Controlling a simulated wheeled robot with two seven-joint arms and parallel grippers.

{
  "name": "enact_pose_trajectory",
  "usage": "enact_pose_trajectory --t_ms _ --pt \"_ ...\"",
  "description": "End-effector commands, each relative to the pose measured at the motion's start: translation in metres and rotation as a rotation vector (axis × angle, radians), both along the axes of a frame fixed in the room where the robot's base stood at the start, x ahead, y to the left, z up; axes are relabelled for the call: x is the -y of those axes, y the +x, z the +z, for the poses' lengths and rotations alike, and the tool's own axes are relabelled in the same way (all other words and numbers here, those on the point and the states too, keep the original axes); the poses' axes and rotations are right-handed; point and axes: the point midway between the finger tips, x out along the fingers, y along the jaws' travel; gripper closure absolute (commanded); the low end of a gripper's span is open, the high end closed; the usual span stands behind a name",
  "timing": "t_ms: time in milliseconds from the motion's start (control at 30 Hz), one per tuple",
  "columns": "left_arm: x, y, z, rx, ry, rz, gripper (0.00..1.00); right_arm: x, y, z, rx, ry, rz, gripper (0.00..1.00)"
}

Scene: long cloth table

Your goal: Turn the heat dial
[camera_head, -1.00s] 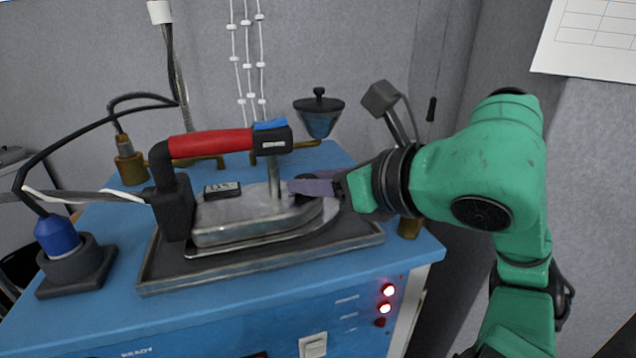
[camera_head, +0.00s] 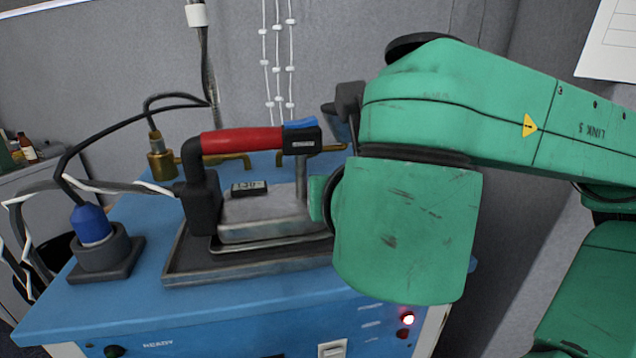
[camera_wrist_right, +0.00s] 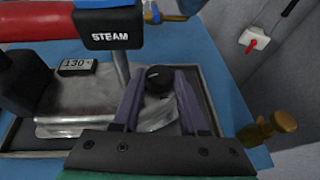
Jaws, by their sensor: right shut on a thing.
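The steam iron (camera_head: 265,213) lies flat on a dark tray on a blue bench, with a red handle and a small display; it also shows in the right wrist view (camera_wrist_right: 85,103). The display (camera_wrist_right: 76,67) appears to read 130. The heat dial (camera_wrist_right: 158,76) is a round black knob on the iron's top, toward its front end. My right gripper (camera_wrist_right: 159,84) is shut on the dial, with one purple-grey finger on each side. In the head view my green right arm hides the dial, the fingers and the iron's nose. My left gripper is not in view.
A blue plug in a dark holder (camera_head: 98,248) stands at the bench's left, with cables rising from it. Brass pipes (camera_head: 165,165) stand behind the iron. A brass fitting (camera_wrist_right: 268,128) lies right of the gripper.

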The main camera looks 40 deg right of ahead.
Motion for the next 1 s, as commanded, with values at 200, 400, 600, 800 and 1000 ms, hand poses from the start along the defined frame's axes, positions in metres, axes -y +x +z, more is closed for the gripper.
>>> enact_pose_trajectory --t_ms 200,400,600,800,1000 --pt "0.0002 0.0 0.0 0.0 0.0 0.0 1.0 -0.0003 -0.0001 -0.0003 -0.002 0.002 0.0 1.0" --pt "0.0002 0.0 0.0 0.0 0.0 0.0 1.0 -0.0004 0.0 -0.0005 -0.002 0.003 0.001 0.27" --pt "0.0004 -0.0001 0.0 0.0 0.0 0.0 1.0 -0.0005 0.0001 -0.0002 -0.001 0.002 0.002 0.27" --pt "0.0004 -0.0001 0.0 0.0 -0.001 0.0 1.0 -0.0006 0.0002 -0.0001 -0.001 0.002 0.003 0.27" --pt "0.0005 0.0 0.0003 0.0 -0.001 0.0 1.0 -0.0005 0.0002 -0.0003 0.0 0.005 0.013 0.27"
